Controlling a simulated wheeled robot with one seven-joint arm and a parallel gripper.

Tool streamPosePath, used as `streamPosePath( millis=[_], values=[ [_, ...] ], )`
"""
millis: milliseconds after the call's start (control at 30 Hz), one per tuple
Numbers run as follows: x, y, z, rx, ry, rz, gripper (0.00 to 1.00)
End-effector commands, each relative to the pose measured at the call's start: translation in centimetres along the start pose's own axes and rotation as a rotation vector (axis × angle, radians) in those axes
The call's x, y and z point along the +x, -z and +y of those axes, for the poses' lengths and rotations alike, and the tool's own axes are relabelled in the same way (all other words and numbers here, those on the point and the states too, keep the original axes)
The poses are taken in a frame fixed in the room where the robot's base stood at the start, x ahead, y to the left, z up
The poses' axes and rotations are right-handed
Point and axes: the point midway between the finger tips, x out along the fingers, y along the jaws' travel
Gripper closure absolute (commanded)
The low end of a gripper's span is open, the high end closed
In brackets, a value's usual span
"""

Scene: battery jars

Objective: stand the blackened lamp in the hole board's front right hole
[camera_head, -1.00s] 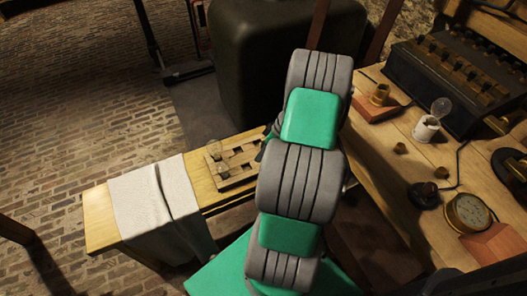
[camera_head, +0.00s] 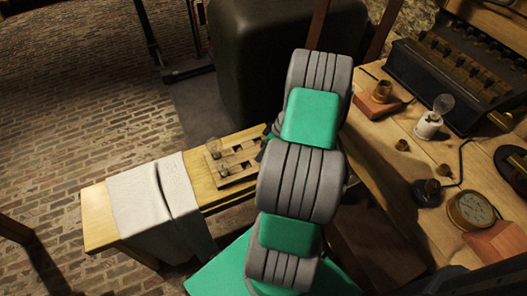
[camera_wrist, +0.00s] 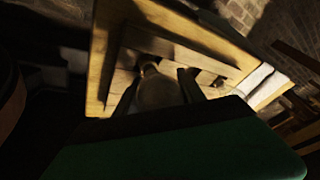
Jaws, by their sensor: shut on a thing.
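My gripper (camera_wrist: 159,80) is shut on a lamp (camera_wrist: 158,94), seen in the wrist view with its dim, brownish bulb between the two dark fingers. Its narrow cap end points away from the camera, toward the board. The wooden hole board (camera_head: 246,174) lies on the narrow bench in the head view. It also shows in the wrist view (camera_wrist: 190,52), behind the lamp. The front right hole is not clear to see. In the head view, my arm hides the held lamp and most of the gripper. Whether the lamp touches the board cannot be told.
Another glass lamp (camera_head: 213,147) stands at the board's left end. A white cloth (camera_head: 150,200) hangs over the narrow bench (camera_head: 97,215). The workbench at right holds a lamp in a white holder (camera_head: 428,124), a round gauge (camera_head: 470,210) and a dark battery box (camera_head: 440,85).

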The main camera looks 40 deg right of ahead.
Motion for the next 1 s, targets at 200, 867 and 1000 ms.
streamPosePath(
  millis=[200, 867, 1000],
  values=[
    [0.1, -0.1, 0.0, 0.002, 0.001, -0.001, 0.53],
    [-0.6, 0.1, -0.1, 0.005, -0.001, -0.002, 0.28],
    [-3.3, 1.4, -0.6, -0.003, -0.006, 0.002, 0.28]
  ],
)
